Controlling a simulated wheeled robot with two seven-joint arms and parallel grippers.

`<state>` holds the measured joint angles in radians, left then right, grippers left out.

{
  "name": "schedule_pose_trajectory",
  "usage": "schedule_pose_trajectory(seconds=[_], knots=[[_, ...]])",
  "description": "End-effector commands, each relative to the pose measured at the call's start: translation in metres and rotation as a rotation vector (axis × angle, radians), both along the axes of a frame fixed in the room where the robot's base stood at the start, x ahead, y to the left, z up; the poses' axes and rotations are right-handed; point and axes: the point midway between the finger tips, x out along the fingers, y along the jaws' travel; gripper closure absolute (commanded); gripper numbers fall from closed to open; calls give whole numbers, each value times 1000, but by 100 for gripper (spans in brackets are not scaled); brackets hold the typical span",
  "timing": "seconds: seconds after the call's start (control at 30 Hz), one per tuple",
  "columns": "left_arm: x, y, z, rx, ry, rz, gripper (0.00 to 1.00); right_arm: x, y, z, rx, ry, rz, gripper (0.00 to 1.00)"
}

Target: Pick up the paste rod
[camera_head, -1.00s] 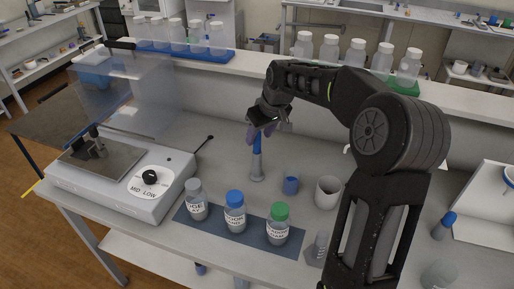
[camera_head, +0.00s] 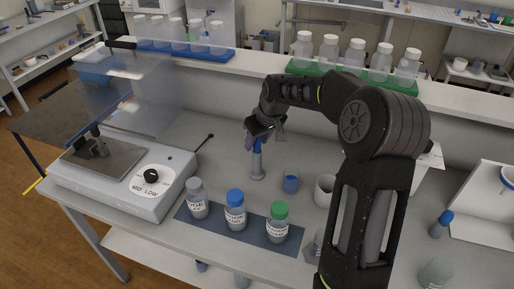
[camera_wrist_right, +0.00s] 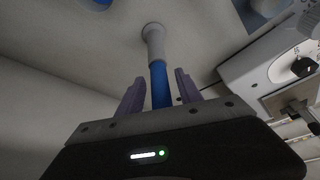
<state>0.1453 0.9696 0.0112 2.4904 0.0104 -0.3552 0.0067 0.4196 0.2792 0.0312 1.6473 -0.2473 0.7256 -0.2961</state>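The paste rod (camera_head: 257,163) stands upright on the bench, with a blue upper part and a grey lower part that widens at its foot. It also shows in the right wrist view (camera_wrist_right: 159,80). My right gripper (camera_head: 256,143) is at the rod's blue upper end. In the right wrist view its two purple fingers (camera_wrist_right: 159,92) stand on either side of the blue part, with a narrow gap on each side, so it is open around the rod. My left gripper is not in view.
Three labelled bottles (camera_head: 236,212) stand on a dark mat in front. A grey device with a dial (camera_head: 151,176) is at the left. A shelf with racked bottles (camera_head: 357,52) runs behind.

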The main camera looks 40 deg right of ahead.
Motion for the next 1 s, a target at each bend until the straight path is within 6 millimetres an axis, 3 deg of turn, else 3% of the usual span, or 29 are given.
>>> schedule_pose_trajectory(seconds=[0.5,1.0], knots=[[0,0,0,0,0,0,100,0,0,0,0,0,0,100],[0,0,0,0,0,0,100,0,0,1,0,-1,0,100]])
